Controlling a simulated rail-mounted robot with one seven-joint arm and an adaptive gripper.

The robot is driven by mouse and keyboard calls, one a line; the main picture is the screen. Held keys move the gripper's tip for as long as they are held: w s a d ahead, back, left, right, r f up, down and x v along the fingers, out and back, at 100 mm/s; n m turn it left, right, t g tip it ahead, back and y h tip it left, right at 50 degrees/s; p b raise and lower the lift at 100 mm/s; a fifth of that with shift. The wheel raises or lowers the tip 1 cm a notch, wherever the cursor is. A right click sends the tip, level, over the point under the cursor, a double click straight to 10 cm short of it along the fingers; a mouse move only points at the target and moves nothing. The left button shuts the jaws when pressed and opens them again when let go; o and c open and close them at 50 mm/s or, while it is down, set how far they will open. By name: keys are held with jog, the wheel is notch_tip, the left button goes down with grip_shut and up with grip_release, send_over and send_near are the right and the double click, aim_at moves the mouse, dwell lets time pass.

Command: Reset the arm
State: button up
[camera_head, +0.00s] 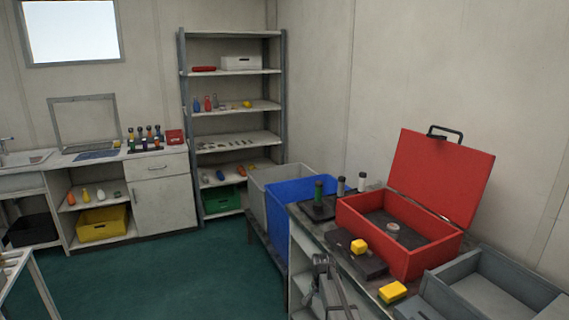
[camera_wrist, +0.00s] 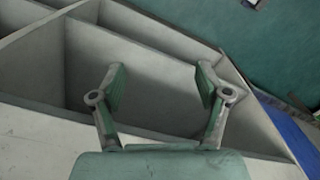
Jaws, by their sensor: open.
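My gripper (camera_wrist: 161,88) is open and empty in the wrist view, its two fingers spread apart. Behind the fingers in that view are the grey walls and shelves of a cabinet (camera_wrist: 150,30). In the head view, grey arm or gripper parts show at the bottom centre, in front of the right-hand workbench; the fingertips are not clear there.
On the right bench stand an open red case (camera_head: 405,262), yellow blocks (camera_head: 392,292) and a grey tray (camera_head: 440,300). A blue bin (camera_head: 285,205) is behind it. Shelving (camera_head: 235,102) stands at the back. The green floor (camera_head: 150,280) at left is clear.

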jog(key=s+d+f+n+g, duration=0.1)
jog(key=s+f, duration=0.5)
jog(key=s, duration=0.4)
jog(key=s+d+f+n+g, duration=0.1)
jog(key=s+f+n, duration=0.1)
jog(key=s+f, duration=0.6)
jog(key=s+f+n+g, duration=0.1)
jog(key=s+f, duration=0.3)
jog(key=s, duration=0.8)
jog(key=s+f+n+g, duration=0.1)
jog(key=s+g, duration=0.1)
jog(key=s, duration=1.2)
jog(key=s+d+f+n+g, duration=0.1)
jog(key=s+f+n, duration=0.1)
jog(key=s, duration=1.2)
jog(key=shift+s+d+n+g+p, duration=0.3)
jog(key=shift+s+g, duration=0.05)
jog(key=shift+g, duration=0.05)
